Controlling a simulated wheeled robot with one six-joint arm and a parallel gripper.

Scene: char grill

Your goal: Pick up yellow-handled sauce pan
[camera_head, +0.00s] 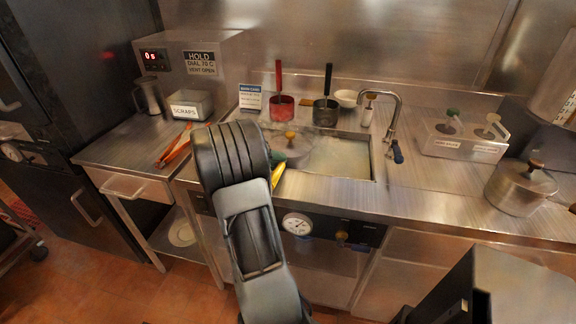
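A yellow strip (274,181), possibly the handle of the yellow-handled sauce pan, shows just right of my arm at the front edge of the sink basin. Any pan body joined to it is hidden behind my arm or cannot be made out. My dark arm rises from the bottom centre and covers the left front part of the basin. My gripper's fingers are not visible, so I cannot tell whether they touch or hold anything.
A lidded pot (291,150) with a yellowish knob sits in the sink basin (345,158). Behind stand a red-handled pan (282,108) and a black-handled pan (326,114). A faucet (392,112) rises at right. Orange-handled tongs (174,148) lie on the left counter.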

